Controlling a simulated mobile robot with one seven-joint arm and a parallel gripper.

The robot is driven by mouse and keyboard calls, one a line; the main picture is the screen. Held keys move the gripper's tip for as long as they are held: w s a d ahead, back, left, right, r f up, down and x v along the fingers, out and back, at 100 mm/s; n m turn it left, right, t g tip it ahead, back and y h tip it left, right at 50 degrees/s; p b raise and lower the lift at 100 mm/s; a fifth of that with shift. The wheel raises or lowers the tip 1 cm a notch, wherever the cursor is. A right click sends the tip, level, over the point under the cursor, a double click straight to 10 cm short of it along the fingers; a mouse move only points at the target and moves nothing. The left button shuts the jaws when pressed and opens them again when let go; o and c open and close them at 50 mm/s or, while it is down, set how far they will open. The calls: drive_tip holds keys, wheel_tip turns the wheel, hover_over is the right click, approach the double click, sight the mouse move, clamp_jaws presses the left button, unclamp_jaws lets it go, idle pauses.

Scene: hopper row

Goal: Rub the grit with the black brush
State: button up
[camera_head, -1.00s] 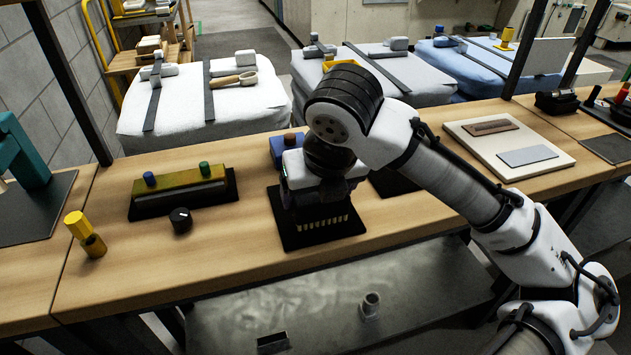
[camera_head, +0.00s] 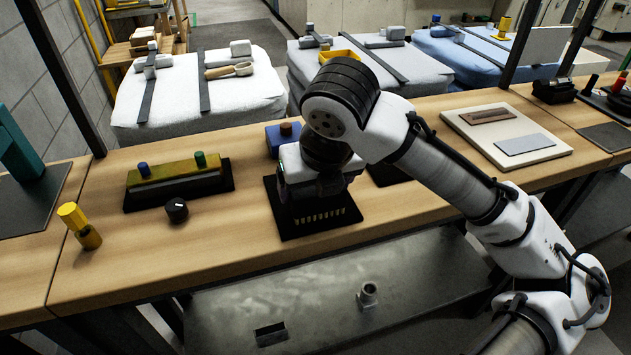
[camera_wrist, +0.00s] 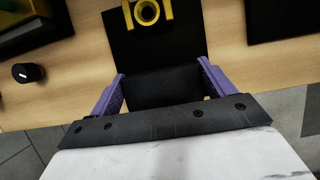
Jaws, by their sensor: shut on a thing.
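My gripper (camera_wrist: 160,88) hangs over a black mat (camera_head: 290,228) near the bench's front edge. In the wrist view its purple fingers stand on either side of a dark block, which I take to be the black brush (camera_wrist: 160,90). The fingers are shut on it. The brush's underside is hidden, and I cannot tell whether it touches the mat. I cannot make out the grit.
A yellow ringed part (camera_wrist: 148,13) lies at the mat's far end. A blue box (camera_head: 277,141) with a brown knob stands behind my gripper. To the left are a black knob (camera_head: 176,210), a long olive block (camera_head: 172,176) and a yellow piece (camera_head: 88,237). Bare bench lies between.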

drive_tip(key=shift+f, duration=0.1)
drive_tip(key=shift+s+d+f, duration=0.15)
drive_tip(key=shift+s, duration=0.5)
drive_tip(key=shift+s+d+f, duration=0.1)
drive_tip(key=shift+s+d, duration=0.05)
drive_tip(key=shift+s, duration=0.45)
drive_tip(key=shift+w+r+p, duration=0.1)
drive_tip(key=shift+r+p, duration=0.2)
drive_tip(key=shift+p, duration=0.15)
idle(1.0)
drive_tip(key=shift+w+a+f, duration=0.1)
drive_tip(key=shift+w+a, duration=0.1)
drive_tip(key=shift+w, duration=0.5)
drive_tip(key=shift+w+a+r, duration=0.1)
drive_tip(key=shift+w+a, duration=0.15)
drive_tip(key=shift+w, duration=0.5)
drive_tip(key=shift+w+a+f, duration=0.1)
drive_tip(key=shift+w+a, duration=0.1)
drive_tip(key=shift+w, duration=0.5)
drive_tip(key=shift+s+d, duration=0.25)
drive_tip(key=shift+s, duration=0.45)
drive_tip(key=shift+s+d, duration=0.2)
drive_tip(key=shift+s, duration=0.45)
drive_tip(key=shift+s+d, duration=0.25)
drive_tip(key=shift+s, duration=0.55)
